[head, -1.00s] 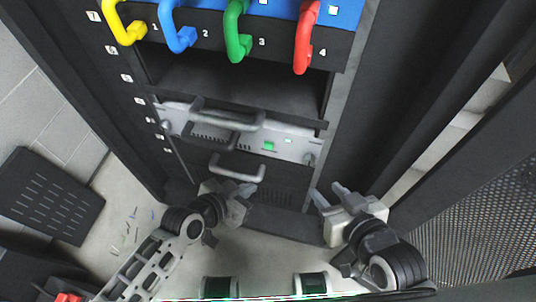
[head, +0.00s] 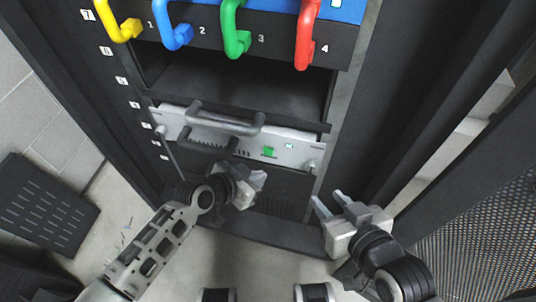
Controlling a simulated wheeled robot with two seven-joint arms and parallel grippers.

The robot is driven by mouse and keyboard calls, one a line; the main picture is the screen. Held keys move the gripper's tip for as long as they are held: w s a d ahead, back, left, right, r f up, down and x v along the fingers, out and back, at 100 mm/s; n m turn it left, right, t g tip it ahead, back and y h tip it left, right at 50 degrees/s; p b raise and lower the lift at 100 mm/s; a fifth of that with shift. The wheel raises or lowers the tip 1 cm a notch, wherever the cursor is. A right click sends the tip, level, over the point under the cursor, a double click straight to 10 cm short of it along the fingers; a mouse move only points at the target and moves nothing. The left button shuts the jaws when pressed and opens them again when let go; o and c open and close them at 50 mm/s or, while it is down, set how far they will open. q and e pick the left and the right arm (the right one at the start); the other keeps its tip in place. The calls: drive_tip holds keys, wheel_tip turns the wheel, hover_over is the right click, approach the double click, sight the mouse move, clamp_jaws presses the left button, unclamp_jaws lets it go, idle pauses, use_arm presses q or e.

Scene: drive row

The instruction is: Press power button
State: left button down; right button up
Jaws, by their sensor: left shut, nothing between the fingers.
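A silver server unit (head: 300,153) sits in the dark rack, with a grey bar handle across its front. A green square button (head: 268,152) is on its front panel, right of the handle, with a small pale light (head: 289,146) beside it. Which of these is the power button is not labelled legibly. My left gripper (head: 258,180) is shut and empty, in front of the rack below the green button and apart from it. My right gripper (head: 328,202) is open and empty, lower right of the server, its two fingers spread and pointing toward the rack.
Yellow, blue, green and red handles (head: 305,35), numbered, hang from the drive row above. An empty dark bay lies between them and the server. An open perforated door (head: 480,235) stands at right. A slotted dark panel (head: 45,205) lies at left.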

sight(269, 151)
use_arm(q)
drive_tip(key=w, duration=0.2)
drive_tip(key=w+d+b, duration=0.1)
drive_tip(key=shift+w+d, duration=0.15)
drive_tip(key=shift+w, duration=0.25)
idle(0.7)
idle(1.1)
drive_tip(key=shift+w+d+b, duration=0.15)
drive_tip(key=shift+w+b, duration=0.25)
